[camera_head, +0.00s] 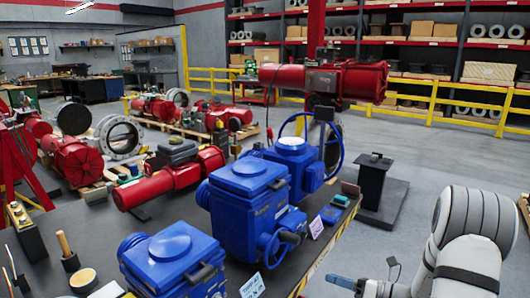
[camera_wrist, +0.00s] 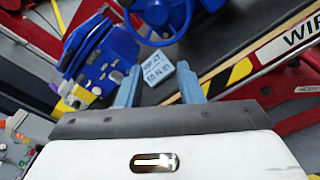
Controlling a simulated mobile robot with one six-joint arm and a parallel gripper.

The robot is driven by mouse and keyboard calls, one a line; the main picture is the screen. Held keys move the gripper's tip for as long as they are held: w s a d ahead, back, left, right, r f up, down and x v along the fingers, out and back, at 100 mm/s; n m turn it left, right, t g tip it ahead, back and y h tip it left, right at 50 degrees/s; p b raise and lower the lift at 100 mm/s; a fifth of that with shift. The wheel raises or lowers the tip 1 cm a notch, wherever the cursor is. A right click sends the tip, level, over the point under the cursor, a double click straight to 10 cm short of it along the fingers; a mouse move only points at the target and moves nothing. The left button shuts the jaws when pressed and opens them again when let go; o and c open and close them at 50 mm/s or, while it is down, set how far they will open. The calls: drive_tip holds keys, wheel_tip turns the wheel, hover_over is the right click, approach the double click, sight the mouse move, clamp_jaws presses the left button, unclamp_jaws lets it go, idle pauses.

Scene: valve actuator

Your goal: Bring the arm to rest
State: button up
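My white arm comes in at the lower right of the head view. My gripper (camera_head: 345,283) is partly cut off by the bottom edge there, beside the dark bench's striped edge. In the wrist view my gripper (camera_wrist: 160,88) has its two blue-grey fingers apart. A small printed card (camera_wrist: 158,68) shows beyond the gap between them, apparently on the bench. That gap looks empty. The blue valve actuator (camera_head: 245,203) stands upright on the bench, left of the gripper and apart from it. Its blue handwheel (camera_wrist: 160,12) shows at the top of the wrist view.
Another blue actuator (camera_head: 172,262) stands nearer on the bench (camera_head: 100,222). A pink card (camera_head: 316,227) lies near the bench edge. A black pedestal (camera_head: 373,180) stands on the floor behind. The grey floor (camera_head: 440,165) between the pedestal and the yellow railing is clear.

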drive_tip(key=s+a+r+n+g+h, duration=0.4)
drive_tip(key=s+a+r+n+g, duration=0.2)
drive_tip(key=s+a+n+g, duration=0.6)
drive_tip(key=s+d+r+n+t+h, duration=0.3)
drive_tip(key=s+n+h, duration=0.2)
drive_tip(key=n, duration=0.5)
drive_tip(key=s+d+r+n+t+h, duration=0.3)
drive_tip(key=s+n+h, duration=0.3)
drive_tip(key=n, duration=0.4)
drive_tip(key=shift+s+d, duration=0.25)
drive_tip(key=shift+d, duration=0.35)
